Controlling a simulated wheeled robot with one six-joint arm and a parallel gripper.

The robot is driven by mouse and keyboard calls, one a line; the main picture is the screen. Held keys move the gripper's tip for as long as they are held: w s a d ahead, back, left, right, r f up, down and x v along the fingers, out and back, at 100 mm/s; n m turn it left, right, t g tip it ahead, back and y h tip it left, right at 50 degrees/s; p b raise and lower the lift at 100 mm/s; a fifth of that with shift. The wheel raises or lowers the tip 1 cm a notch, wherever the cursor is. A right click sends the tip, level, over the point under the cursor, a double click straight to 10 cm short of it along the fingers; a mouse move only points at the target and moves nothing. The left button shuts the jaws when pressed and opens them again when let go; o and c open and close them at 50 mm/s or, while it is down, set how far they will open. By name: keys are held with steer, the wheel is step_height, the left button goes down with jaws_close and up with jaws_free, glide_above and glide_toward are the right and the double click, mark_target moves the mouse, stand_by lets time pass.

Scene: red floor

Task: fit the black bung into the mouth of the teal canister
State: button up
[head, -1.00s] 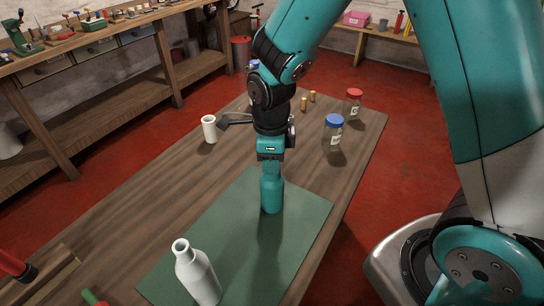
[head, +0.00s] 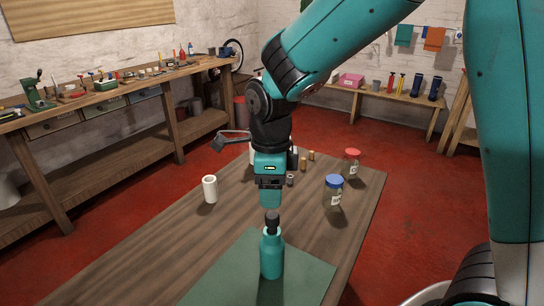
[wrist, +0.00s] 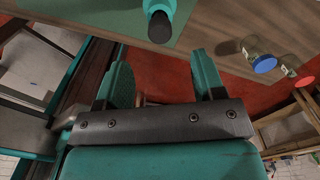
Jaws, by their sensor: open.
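The teal canister (head: 271,256) stands upright on the green mat (head: 230,278). The black bung (head: 272,222) sits upright in its mouth, with its upper part showing above the rim. In the wrist view the bung (wrist: 160,27) shows end-on at the top, with part of the canister (wrist: 162,6) behind it. My gripper (head: 270,200) is above the bung, apart from it. Its two fingers (wrist: 163,75) are spread in the wrist view with nothing between them.
A white cup (head: 210,190) stands on the table to the left. A blue-lidded jar (head: 333,193), a red-lidded jar (head: 351,164) and small corks (head: 304,164) stand to the right and behind. The wood around the mat is clear. A workbench (head: 110,105) runs along the left wall.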

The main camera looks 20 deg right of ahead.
step_height(320, 180, up, 7)
steer(key=shift+c, duration=0.3)
steer(key=shift+w+r+n+p, duration=0.1)
steer(key=shift+n+p, duration=0.2)
steer(key=shift+p, duration=0.25)
steer(key=c, duration=0.7)
steer(key=shift+w+n+p, duration=0.25)
steer(key=shift+n+p, duration=0.35)
steer(key=shift+p, duration=0.35)
steer(key=c, duration=0.4)
steer(key=shift+w+a+f+n+p, duration=0.15)
steer(key=shift+f+n+p, duration=0.2)
steer(key=shift+n+p, duration=0.6)
jaws_close()
steer(key=n+p, duration=0.9)
steer(key=p, duration=0.1)
glide_toward(273, 215)
steer(key=shift+w+m, duration=0.25)
steer(key=shift+s+f+n, duration=0.2)
steer(key=shift+f+n, duration=0.35)
steer(key=shift+n, duration=0.15)
step_height(273, 215, down, 6)
steer(key=b, duration=0.4)
steer(key=shift+f+b, duration=0.15)
steer(key=shift+b, duration=0.2)
